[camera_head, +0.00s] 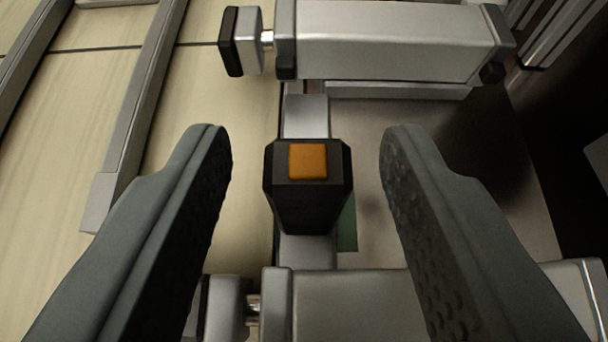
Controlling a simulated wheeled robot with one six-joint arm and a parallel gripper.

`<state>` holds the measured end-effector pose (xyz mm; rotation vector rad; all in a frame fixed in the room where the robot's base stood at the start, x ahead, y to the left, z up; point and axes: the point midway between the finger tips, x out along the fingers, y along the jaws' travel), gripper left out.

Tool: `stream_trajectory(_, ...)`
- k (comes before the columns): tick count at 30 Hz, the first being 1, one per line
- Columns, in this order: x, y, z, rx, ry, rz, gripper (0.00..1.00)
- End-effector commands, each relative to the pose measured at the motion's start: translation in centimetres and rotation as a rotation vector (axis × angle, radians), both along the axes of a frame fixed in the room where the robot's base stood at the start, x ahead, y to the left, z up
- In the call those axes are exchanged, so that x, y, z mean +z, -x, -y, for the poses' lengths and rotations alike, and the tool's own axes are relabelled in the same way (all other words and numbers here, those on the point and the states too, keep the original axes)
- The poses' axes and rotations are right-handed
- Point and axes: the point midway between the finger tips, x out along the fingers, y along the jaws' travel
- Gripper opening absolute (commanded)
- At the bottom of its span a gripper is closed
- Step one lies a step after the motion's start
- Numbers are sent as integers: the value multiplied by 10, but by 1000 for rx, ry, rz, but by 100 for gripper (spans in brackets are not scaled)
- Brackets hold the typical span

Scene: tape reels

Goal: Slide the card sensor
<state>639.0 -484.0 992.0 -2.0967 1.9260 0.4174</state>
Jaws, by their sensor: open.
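The card sensor (308,208) looks like a black block with an orange square (308,161) on its top. It sits on a narrow metal rail (306,117) that runs up and down the picture. My gripper (306,140) is open, with one grey finger on each side of the block. A clear gap shows between the block and each finger, so neither appears to touch it. A bit of green (347,225) shows at the block's lower right, mostly hidden.
A silver cylinder-like housing (395,42) with a dark-ended knob (240,41) lies across the top. Another silver housing (350,308) lies across the bottom, partly behind my right finger. Metal bars (135,115) cross the pale panel at left. A flat metal plate (375,140) lies right of the rail.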

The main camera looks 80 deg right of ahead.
Motion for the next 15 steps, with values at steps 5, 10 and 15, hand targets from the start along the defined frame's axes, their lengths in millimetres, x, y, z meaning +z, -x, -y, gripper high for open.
stream_trajectory(5, 14, 2, -32, 3, 0, 2, 44)
stream_trajectory(10, 27, 4, -63, 4, 0, 3, 44)
stream_trajectory(15, 39, 7, -95, 4, 1, 2, 44)
